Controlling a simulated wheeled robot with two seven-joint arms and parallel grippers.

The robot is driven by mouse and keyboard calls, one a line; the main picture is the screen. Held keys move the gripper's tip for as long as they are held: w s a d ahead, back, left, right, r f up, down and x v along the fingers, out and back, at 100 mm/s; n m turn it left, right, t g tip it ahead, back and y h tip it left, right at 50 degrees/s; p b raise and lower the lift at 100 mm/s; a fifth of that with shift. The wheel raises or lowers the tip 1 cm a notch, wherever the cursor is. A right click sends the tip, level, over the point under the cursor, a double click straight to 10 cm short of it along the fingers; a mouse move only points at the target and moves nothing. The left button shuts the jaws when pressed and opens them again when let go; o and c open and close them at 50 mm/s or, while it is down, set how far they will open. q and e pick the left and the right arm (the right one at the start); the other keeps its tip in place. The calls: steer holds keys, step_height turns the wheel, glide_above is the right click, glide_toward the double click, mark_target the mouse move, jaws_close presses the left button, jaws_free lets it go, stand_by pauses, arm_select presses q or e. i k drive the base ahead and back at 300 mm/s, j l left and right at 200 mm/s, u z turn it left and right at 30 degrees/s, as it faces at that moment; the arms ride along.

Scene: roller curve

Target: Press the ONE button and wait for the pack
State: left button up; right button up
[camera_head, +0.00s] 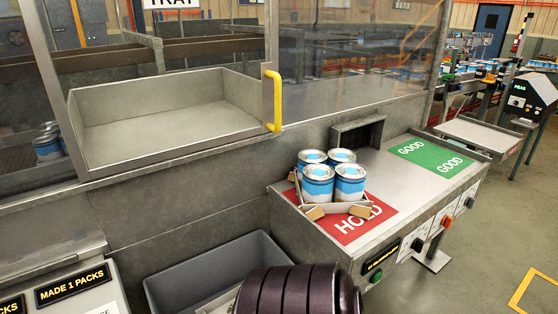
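A pack of several blue-and-white cans (349,184) in a shallow carton tray stands on the red HOLD mat (379,221). A row of buttons and knobs is on the bench front: a green one (376,277), a black one (417,244), an orange one (446,221) and another black one (469,203). Their small labels are too small to read, so I cannot tell which is the ONE button. A display (72,285) at the lower left reads "MADE 1 PACKS". Neither gripper's fingers are in view.
A green GOOD mat (432,157) on the bench is empty. A grey bin (213,271) stands below. An empty metal tray (160,126) sits behind, beside a yellow handle (273,101). A dark opening (358,134) is in the wall behind the cans. Floor at right is clear.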

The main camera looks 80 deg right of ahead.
mark_target(378, 277)
steer(key=z, duration=3.65)
